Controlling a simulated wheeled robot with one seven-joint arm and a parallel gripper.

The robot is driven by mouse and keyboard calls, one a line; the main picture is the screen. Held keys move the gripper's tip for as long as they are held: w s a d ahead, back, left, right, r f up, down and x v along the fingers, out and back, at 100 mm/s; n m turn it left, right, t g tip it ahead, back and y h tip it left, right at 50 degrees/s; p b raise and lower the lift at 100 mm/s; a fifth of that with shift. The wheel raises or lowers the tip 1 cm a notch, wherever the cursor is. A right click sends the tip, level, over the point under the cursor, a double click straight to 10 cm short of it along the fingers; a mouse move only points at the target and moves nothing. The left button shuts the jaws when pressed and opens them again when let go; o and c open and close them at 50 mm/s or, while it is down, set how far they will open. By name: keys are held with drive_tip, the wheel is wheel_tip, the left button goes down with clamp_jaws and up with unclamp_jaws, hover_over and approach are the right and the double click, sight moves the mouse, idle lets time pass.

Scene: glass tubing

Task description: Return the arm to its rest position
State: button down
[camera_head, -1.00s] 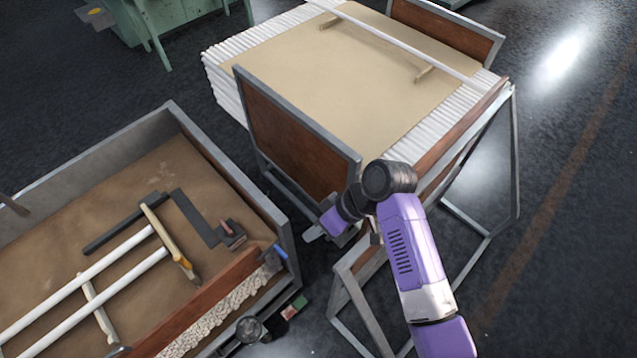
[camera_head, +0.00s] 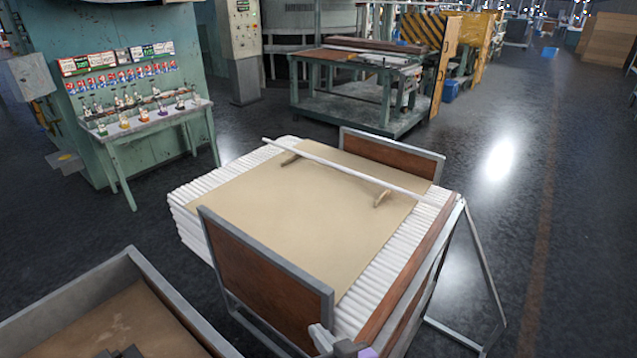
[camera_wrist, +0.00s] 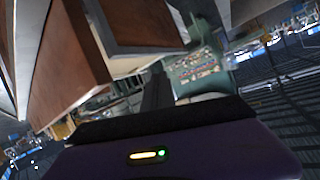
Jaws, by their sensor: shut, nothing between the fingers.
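My gripper (camera_wrist: 157,90) shows in the wrist view as a dark, narrow shape in front of the purple wrist housing. Its fingers are together with nothing between them. In the head view only a small piece of my arm shows at the bottom edge, beside the near right corner of the tube cart; most of the arm is out of frame. The tube cart (camera_head: 268,280) has brown end panels in grey frames and carries stacked white tubes (camera_head: 190,222) under a tan sheet (camera_head: 310,215). A single white tube (camera_head: 345,168) lies across supports on the sheet.
A grey-rimmed bin (camera_head: 65,298) stands at the lower left. A green bench (camera_head: 150,122) stands at the back left and a green work table (camera_head: 350,95) at the back. Dark floor is open to the right of the cart.

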drive_tip(key=s+d+r+m+t+h+b, duration=0.1)
drive_tip(key=s+d, duration=0.5)
drive_tip(key=s, duration=0.6)
drive_tip(key=s+d+r+m+t+h+b, duration=0.1)
drive_tip(key=s+d+r+h+b, duration=0.1)
drive_tip(key=s+d, duration=0.5)
drive_tip(key=s+d+r+m+t+h+b, duration=0.1)
drive_tip(key=s+d, duration=0.5)
drive_tip(key=s, duration=1.1)
drive_tip(key=shift+d+r+h+b, duration=0.35)
drive_tip(key=shift+h+b, duration=0.25)
drive_tip(key=shift+h, duration=0.6)
drive_tip(key=shift+s, duration=0.1)
